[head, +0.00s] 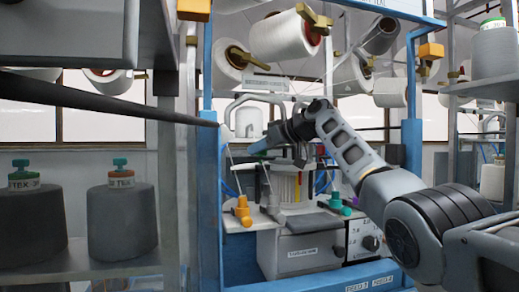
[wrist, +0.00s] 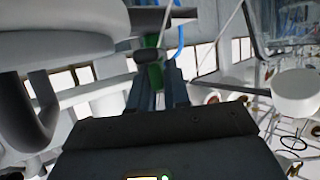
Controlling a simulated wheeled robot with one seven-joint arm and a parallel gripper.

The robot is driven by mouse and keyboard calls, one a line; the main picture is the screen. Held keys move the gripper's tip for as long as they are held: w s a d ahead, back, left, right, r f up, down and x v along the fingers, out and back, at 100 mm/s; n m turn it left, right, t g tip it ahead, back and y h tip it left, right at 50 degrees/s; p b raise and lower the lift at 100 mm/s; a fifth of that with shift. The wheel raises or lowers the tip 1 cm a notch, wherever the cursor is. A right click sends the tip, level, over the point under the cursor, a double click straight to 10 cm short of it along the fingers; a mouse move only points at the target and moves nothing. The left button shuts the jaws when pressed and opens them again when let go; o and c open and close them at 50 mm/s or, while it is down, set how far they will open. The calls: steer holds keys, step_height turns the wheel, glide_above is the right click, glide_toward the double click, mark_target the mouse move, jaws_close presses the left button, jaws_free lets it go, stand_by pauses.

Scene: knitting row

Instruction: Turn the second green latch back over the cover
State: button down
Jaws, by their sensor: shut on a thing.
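In the wrist view, a green latch (wrist: 155,76) stands between the two blue-grey fingers of my gripper (wrist: 158,88), which are shut on it. More green shows just above, past a dark grey piece. In the head view my gripper (head: 260,146) is at the upper left of the knitting machine (head: 290,188), and the latch in it is too small to make out. A pale rounded body, possibly the cover (wrist: 60,35), fills the upper left of the wrist view, left of the fingers. I cannot tell the other green latch apart.
A blue frame (head: 207,150) surrounds the machine. A white bent tube (head: 255,97) and thin yarns run close to my gripper. Dark cones (head: 123,218) stand on the left shelf.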

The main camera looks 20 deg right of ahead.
steer(key=shift+n+g+y, duration=0.5)
steer(key=shift+n+y, duration=0.2)
steer(key=c, duration=1.2)
jaws_free()
steer(key=shift+s+d+b, duration=0.35)
steer(key=shift+b+v, duration=1.2)
steer(key=shift+v, duration=2.3)
steer(key=shift+o, duration=0.3)
steer(key=shift+r, duration=0.15)
